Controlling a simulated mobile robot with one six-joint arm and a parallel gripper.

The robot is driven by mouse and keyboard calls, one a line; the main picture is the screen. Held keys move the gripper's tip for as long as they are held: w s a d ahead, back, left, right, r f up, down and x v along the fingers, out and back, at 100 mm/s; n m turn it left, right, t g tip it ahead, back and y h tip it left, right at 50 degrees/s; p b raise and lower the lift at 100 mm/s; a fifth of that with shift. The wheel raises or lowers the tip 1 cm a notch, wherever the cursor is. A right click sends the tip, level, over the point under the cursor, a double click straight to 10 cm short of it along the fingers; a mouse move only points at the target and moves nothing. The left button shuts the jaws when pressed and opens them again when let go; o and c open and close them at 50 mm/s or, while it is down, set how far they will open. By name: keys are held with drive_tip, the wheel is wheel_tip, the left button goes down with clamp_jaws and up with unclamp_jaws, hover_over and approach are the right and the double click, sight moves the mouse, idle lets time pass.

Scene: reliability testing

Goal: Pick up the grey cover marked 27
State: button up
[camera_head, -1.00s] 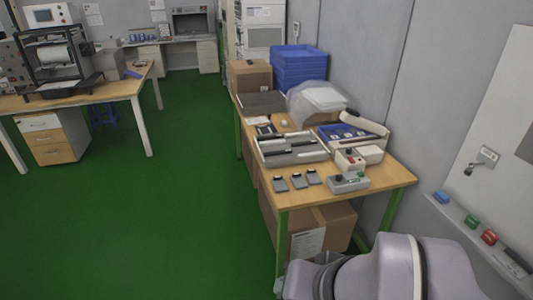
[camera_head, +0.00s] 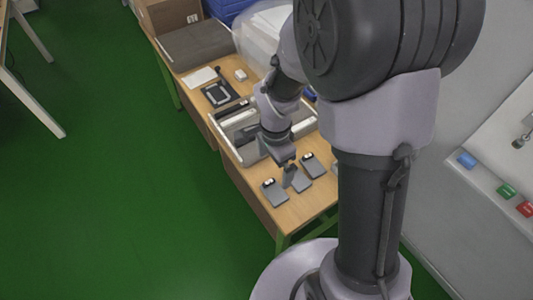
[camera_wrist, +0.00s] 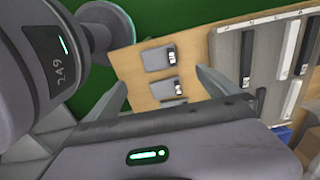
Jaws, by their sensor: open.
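Several small grey covers lie in a row near the front edge of the wooden table. In the head view I see a left cover (camera_head: 274,193), a middle cover (camera_head: 298,181) partly hidden by my gripper, and a right cover (camera_head: 314,165). No number 27 is readable. My gripper (camera_head: 288,171) hangs just above the middle of the row. In the wrist view my gripper (camera_wrist: 161,78) is open and empty, with one cover (camera_wrist: 158,59) beyond the fingertips and another cover (camera_wrist: 167,88) between the fingers. A further cover is mostly hidden by the gripper body.
A grey tray (camera_head: 222,124) with dark and white bars stands behind the covers. A black-framed item (camera_head: 219,94) and a grey box (camera_head: 195,45) lie farther back. My arm hides the table's right part. Green floor (camera_head: 130,180) is open on the left.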

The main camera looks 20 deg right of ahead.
drive_tip(key=b, duration=0.3)
hover_over(274, 192)
drive_tip(key=f, duration=0.9)
drive_tip(key=shift+w+a+f, duration=0.2)
drive_tip(key=shift+f, duration=0.1)
drive_tip(key=f+b, duration=0.2)
drive_tip(key=f, duration=0.2)
drive_tip(key=shift+s+d+f+b, duration=0.2)
drive_tip(key=shift+d+b, duration=0.1)
drive_tip(key=shift+b, duration=0.1)
drive_tip(key=shift+f, duration=0.4)
drive_tip(key=shift+w+r, duration=0.1)
drive_tip(key=shift+r, duration=0.05)
drive_tip(key=c, duration=1.3)
